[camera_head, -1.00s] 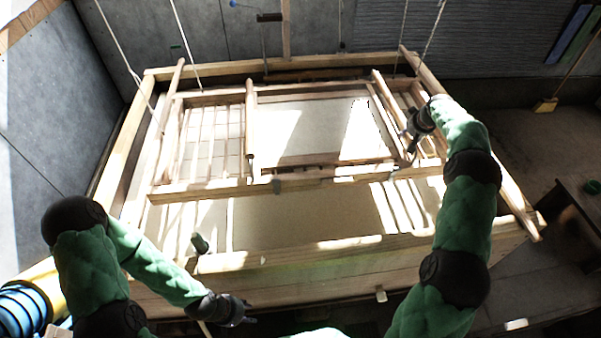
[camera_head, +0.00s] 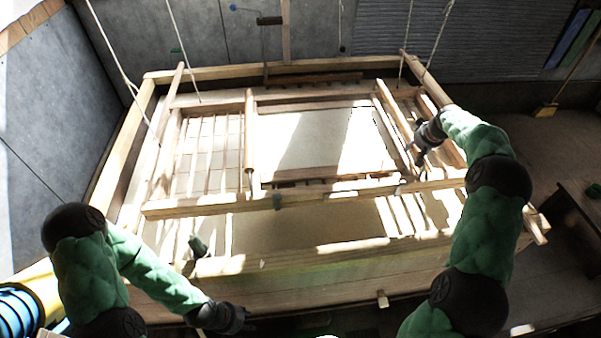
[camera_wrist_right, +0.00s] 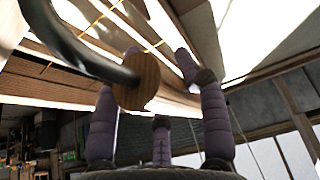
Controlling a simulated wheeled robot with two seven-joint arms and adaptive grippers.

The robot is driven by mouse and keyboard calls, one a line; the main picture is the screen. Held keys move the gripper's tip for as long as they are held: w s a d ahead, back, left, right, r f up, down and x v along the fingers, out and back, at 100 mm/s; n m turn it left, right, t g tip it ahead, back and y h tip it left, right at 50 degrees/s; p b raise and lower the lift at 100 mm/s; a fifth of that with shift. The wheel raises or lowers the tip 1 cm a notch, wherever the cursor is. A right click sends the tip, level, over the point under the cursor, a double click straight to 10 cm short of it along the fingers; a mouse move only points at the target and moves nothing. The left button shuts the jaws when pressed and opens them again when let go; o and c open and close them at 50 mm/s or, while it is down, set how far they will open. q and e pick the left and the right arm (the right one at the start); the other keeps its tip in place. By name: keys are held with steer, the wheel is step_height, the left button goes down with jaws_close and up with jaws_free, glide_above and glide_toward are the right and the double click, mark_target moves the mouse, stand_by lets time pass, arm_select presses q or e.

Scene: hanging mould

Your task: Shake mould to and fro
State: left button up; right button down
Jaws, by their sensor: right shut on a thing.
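The mould is a pale wooden frame (camera_head: 250,207) with a flat sheet-like middle (camera_head: 315,140) and slatted sides. It hangs from white ropes inside a larger wooden vat (camera_head: 300,66). My right gripper (camera_head: 417,160) is shut on the mould's right side, where the fingers partly hide the grip. In the right wrist view, gripper fingers (camera_wrist_right: 160,125) show close to a round wooden rod end (camera_wrist_right: 137,82) and a dark curved bar (camera_wrist_right: 80,45). My left gripper (camera_head: 242,322) is low at the front left, apart from the mould; its opening is unclear.
The vat's front wall (camera_head: 300,280) stands between my left gripper and the mould. White ropes (camera_head: 408,45) run up on both sides. A grey wall (camera_head: 50,130) is close at the left. A broom (camera_head: 546,110) and a dark bench (camera_head: 572,225) are at the right.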

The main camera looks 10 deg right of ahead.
mark_target(408, 136)
steer(key=w+p, duration=0.1)
steer(key=w, duration=0.2)
steer(key=w+p, duration=0.1)
steer(key=w, duration=0.1)
steer(key=shift+w+d+p, duration=0.25)
steer(key=shift+w+p, duration=0.05)
steer(key=shift+w, duration=0.55)
steer(key=shift+s, duration=0.1)
steer(key=shift+s+f, duration=0.1)
steer(key=shift+s, duration=0.2)
steer(key=s+b, duration=0.1)
steer(key=s, duration=0.1)
steer(key=s+b, duration=0.1)
steer(key=s, duration=0.1)
steer(key=s+b, duration=0.1)
steer(key=s, duration=0.1)
steer(key=shift+s+a, duration=0.2)
steer(key=shift+a, duration=0.1)
steer(key=shift+s+a, duration=0.15)
steer(key=shift+s, duration=0.3)
steer(key=shift+w, duration=0.1)
